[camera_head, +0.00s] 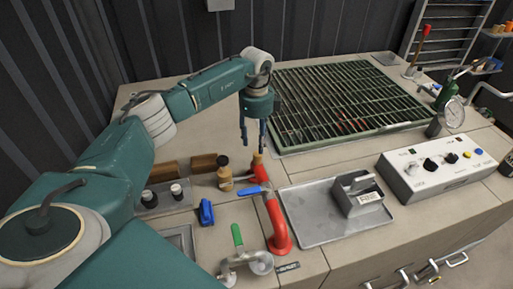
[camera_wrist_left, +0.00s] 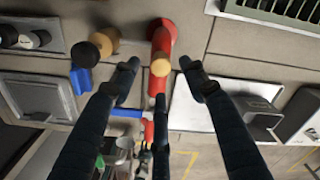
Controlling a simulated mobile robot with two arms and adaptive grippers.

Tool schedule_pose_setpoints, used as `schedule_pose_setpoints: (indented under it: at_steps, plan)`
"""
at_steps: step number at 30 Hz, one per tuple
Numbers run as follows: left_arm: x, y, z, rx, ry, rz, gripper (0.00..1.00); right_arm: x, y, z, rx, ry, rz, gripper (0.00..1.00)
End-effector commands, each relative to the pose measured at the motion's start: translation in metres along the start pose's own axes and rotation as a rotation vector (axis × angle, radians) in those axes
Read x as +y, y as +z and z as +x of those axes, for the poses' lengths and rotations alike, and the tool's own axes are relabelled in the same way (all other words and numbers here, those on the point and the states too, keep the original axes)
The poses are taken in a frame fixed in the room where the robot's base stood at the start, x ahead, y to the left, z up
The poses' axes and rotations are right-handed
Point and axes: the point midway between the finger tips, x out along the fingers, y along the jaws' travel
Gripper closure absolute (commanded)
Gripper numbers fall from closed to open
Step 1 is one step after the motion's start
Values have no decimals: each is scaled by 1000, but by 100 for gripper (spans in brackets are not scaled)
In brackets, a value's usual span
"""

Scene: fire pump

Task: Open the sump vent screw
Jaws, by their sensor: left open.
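My left gripper (camera_head: 253,142) hangs fingers down above the red pipe (camera_head: 277,226) and is open and empty. Just below its fingertips a small tan, round-topped knob (camera_head: 257,159) stands at the pipe's back end; it may be the sump vent screw, but no label shows. In the left wrist view the knob's round top (camera_wrist_left: 160,68) lies between the spread fingers (camera_wrist_left: 160,78), apart from them as far as I can tell. A blue lever (camera_head: 250,191) lies beside the red pipe. My right gripper is in neither view.
A brown bottle-like piece (camera_head: 224,174), a blue handle (camera_head: 206,212) and a green-handled valve (camera_head: 237,236) stand close by. A metal tray (camera_head: 310,228) holds a grey box (camera_head: 358,198). A green grating (camera_head: 345,105) lies behind; a white control box (camera_head: 436,172) stands right.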

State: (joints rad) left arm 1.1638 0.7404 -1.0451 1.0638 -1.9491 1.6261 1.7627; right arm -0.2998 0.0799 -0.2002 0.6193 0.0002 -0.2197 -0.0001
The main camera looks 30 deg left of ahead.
Motion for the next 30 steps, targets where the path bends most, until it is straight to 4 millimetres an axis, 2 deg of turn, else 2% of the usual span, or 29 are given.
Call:
schedule_pose_setpoints:
  at_steps: [1, 6, 12, 30]
  plan:
    - [-2, 1, -13, 0, -6, -1, 56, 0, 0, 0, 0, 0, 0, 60]
    - [-1, 2, -46, 0, -5, -2, 56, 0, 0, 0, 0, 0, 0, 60]
    - [-1, 2, -69, -1, -3, -3, 56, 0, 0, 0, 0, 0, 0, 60]
    - [0, 2, -73, -1, -2, -3, 56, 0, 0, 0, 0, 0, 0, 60]
